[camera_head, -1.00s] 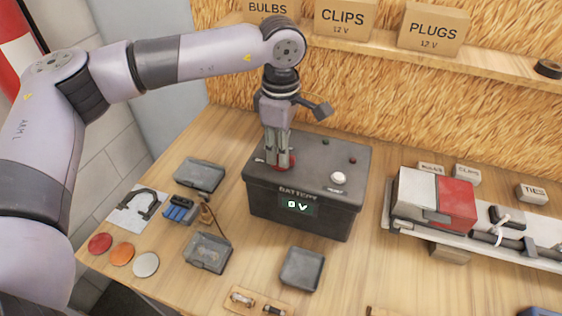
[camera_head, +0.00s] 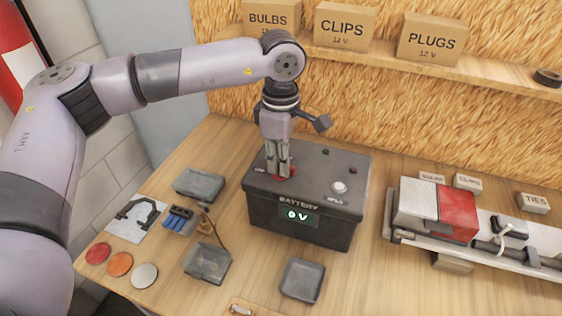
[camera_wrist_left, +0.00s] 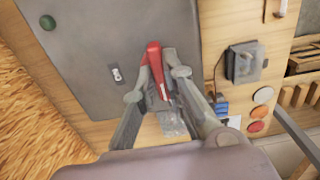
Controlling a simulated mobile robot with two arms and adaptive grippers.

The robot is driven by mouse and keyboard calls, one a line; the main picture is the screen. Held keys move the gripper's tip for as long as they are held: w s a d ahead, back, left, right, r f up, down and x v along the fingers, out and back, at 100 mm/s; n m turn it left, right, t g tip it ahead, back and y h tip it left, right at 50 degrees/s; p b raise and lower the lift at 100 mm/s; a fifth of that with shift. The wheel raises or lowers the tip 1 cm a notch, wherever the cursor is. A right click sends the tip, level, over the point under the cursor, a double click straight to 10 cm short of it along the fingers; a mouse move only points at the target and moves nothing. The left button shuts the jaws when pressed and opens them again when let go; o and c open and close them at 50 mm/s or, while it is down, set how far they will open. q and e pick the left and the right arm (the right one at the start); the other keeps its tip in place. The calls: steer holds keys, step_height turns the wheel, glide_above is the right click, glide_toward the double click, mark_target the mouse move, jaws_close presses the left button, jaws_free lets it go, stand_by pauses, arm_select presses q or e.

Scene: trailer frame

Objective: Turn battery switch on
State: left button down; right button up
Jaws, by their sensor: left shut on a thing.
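The dark grey battery (camera_head: 300,216) stands on the bench, and its front display (camera_head: 298,216) reads "0 V". Its red switch handle (camera_wrist_left: 154,62) shows between the fingers in the left wrist view; in the head view only a bit of red (camera_head: 292,171) shows beside the fingertips. My left gripper (camera_head: 279,173) points straight down onto the battery's top at its left side. In the left wrist view the gripper (camera_wrist_left: 160,85) is shut on the red handle. The switch's base is partly hidden by the fingers. My right gripper is not in view.
Small grey trays (camera_head: 302,279) and blue parts (camera_head: 179,217) lie left of and before the battery. A white and red unit (camera_head: 435,207) on a rail stands to the right. A shelf with boxes (camera_head: 346,27) runs behind.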

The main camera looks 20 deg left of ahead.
arm_select(q)
steer(key=m+b, duration=0.1)
steer(key=m, duration=0.1)
steer(key=shift+f+m, duration=0.15)
steer(key=shift+m, duration=1.45)
